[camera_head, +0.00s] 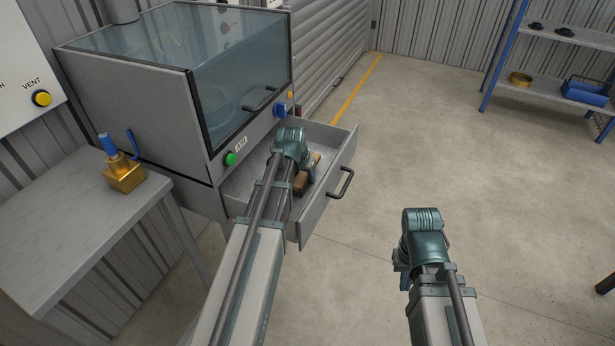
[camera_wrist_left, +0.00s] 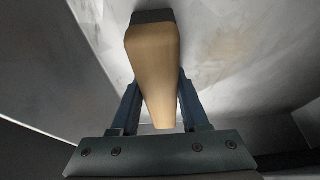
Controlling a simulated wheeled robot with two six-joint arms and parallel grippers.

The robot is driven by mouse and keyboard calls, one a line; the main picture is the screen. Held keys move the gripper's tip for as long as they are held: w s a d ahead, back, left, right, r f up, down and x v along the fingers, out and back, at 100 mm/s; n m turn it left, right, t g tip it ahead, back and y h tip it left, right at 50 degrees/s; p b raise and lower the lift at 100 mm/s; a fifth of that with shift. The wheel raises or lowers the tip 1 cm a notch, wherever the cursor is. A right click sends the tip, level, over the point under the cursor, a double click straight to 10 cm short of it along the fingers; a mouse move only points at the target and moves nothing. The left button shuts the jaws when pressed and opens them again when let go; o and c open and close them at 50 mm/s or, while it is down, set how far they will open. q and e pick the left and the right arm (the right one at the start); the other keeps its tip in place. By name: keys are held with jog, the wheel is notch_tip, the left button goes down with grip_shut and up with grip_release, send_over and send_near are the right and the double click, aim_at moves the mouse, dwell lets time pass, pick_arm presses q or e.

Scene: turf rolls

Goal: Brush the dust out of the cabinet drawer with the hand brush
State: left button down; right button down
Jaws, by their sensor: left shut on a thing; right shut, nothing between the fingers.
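The cabinet drawer (camera_head: 320,207) is pulled open below the glass-fronted cabinet. The hand brush (camera_head: 308,172) has a light wooden body and is inside the drawer, partly hidden by my left arm. My left gripper (camera_wrist_left: 157,105) is shut on the hand brush (camera_wrist_left: 153,65), one finger on each side of the wood. In the left wrist view, the brush's dark end lies close to the drawer floor (camera_wrist_left: 225,60). Brownish dust smudges (camera_wrist_left: 228,38) show on that floor to the right of the brush. My right gripper (camera_head: 403,270) is shut and empty over the open floor, mostly hidden by its wrist.
A grey bench (camera_head: 75,215) with a brass block (camera_head: 124,173) stands at the left. The drawer handle (camera_head: 341,183) sticks out from the drawer front. A blue-framed shelf (camera_head: 545,85) stands at the back right.

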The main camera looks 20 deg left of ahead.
aim_at(316, 183)
pick_arm(q)
jog(key=shift+w+a+r, duration=0.1)
jog(key=shift+a, duration=1.5)
jog(key=shift+s, duration=0.7)
jog(key=shift+d, duration=0.15)
jog(key=shift+d, duration=1.6)
jog(key=shift+d, duration=0.1)
jog(key=shift+s+d, duration=0.15)
jog(key=shift+d, duration=1.7)
